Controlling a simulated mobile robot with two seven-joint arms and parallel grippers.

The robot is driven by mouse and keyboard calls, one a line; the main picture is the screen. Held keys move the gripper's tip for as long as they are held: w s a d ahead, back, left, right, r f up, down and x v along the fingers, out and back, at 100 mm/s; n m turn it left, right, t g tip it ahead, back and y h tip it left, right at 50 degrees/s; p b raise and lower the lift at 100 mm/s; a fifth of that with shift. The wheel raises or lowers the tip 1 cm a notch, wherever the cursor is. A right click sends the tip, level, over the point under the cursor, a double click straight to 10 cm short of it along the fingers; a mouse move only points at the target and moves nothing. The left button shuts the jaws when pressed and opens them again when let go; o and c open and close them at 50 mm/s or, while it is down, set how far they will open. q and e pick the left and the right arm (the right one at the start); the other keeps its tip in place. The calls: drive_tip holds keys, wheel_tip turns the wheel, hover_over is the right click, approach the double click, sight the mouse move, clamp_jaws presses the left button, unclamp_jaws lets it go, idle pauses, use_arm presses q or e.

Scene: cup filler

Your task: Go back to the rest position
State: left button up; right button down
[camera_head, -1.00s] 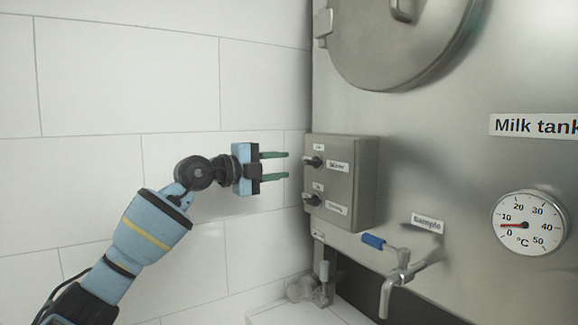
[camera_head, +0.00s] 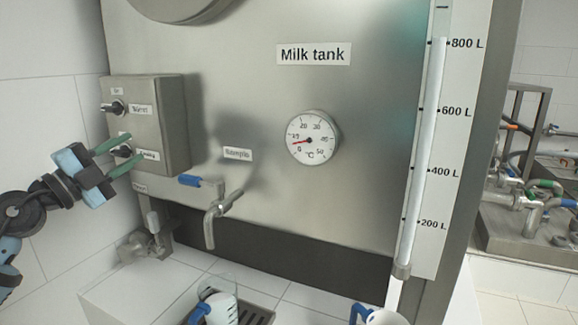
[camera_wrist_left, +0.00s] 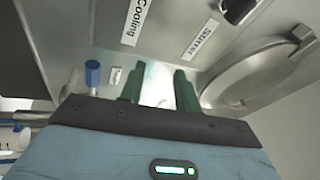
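My left gripper (camera_head: 134,147) is at the left in the head view, with its two green fingers apart and nothing between them. Its fingertips overlap the lower knob region of the grey control box (camera_head: 160,118) in the picture; I cannot tell whether they touch it. The left wrist view shows the same open fingers (camera_wrist_left: 158,78), pointing towards the tank front. My right gripper is in neither view.
The steel milk tank (camera_head: 350,190) fills the middle. A sample tap (camera_head: 212,212) with a blue handle sticks out of it. Pipework (camera_head: 520,200) stands at right.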

use_arm(q)
drive_tip(key=s+f+n+g+y, duration=0.1)
drive_tip(key=s+f+n+y, duration=0.5)
drive_tip(key=f, duration=0.6)
drive_tip(key=s+d+f+n+g+y, duration=0.1)
drive_tip(key=s+f+n+y, duration=0.35)
drive_tip(key=f+n, duration=0.55)
drive_tip(key=s+f+n+g+y, duration=0.1)
drive_tip(key=s+f+n+y, duration=0.4)
drive_tip(key=f, duration=0.8)
drive_tip(key=s+d+f+g+h, duration=0.1)
drive_tip(key=s+d+f+g, duration=0.3)
drive_tip(key=s, duration=0.5)
drive_tip(key=s+d+f+g+h, duration=0.1)
drive_tip(key=s+d+f+g, duration=0.1)
drive_tip(key=s+f+g, duration=0.6)
drive_tip(key=s+d+f+g+h, duration=0.1)
drive_tip(key=s+d+f+h, duration=0.15)
drive_tip(key=s, duration=0.85)
drive_tip(key=w+d+f+t, duration=0.1)
drive_tip(key=w+f+t, duration=0.2)
drive_tip(key=f, duration=0.2)
drive_tip(key=w+d+f+t+h, duration=0.1)
drive_tip(key=w+f+t, duration=0.2)
drive_tip(key=f+t, duration=0.1)
drive_tip(key=shift+d+f+t, duration=0.3)
drive_tip(key=shift+d+f, duration=0.1)
drive_tip(key=shift+f, duration=0.4)
